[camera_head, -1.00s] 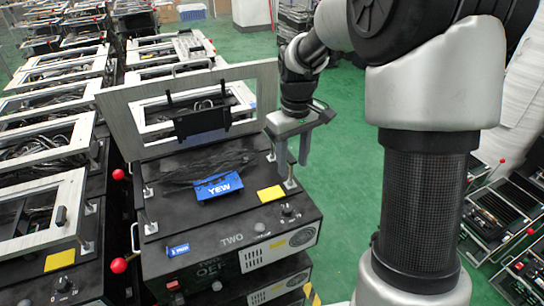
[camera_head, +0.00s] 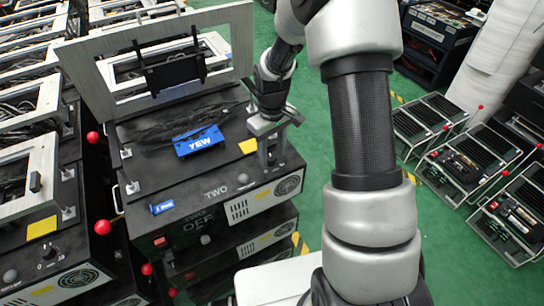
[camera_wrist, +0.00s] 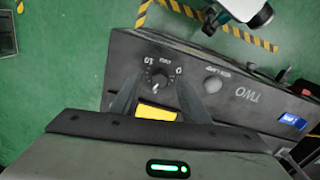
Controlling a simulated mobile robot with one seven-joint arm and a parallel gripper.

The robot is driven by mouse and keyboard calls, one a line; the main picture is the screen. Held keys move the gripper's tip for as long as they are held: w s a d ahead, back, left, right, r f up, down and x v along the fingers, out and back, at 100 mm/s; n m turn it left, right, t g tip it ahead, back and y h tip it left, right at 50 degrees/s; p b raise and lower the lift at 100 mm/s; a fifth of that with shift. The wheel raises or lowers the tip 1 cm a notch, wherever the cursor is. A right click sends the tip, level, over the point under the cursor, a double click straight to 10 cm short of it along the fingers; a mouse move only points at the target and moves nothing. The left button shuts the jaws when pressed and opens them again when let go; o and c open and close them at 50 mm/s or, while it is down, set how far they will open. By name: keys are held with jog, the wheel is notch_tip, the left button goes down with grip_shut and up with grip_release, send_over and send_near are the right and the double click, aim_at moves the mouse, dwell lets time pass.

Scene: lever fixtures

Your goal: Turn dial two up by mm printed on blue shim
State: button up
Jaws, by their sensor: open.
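Dial two is a black round knob (camera_wrist: 158,77) on the front panel of the box marked TWO (camera_head: 212,202). Its scale marks are too small to read surely. My gripper (camera_head: 272,160) is open above the panel's right end; in the wrist view its two fingers (camera_wrist: 159,86) stand either side of the knob, and contact cannot be told. A larger blue plate (camera_head: 198,141) reads YEW.
A yellow note (camera_head: 247,147) lies on the box top and shows in the wrist view (camera_wrist: 156,113). A hinged grey frame (camera_head: 75,65) stands open behind. Red ball levers (camera_head: 103,227) stick out at left.

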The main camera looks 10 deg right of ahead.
aim_at(271, 159)
jog(key=shift+f, duration=0.8)
jog(key=c, duration=1.1)
jog(key=shift+o, duration=0.2)
jog(key=m, duration=0.4)
jog(key=shift+a, duration=0.1)
jog(key=o, duration=1.1)
jog(key=shift+c, duration=0.2)
notch_tip(271, 159, up, 18)
jog(key=p, duration=0.2)
jog(key=shift+f, duration=0.25)
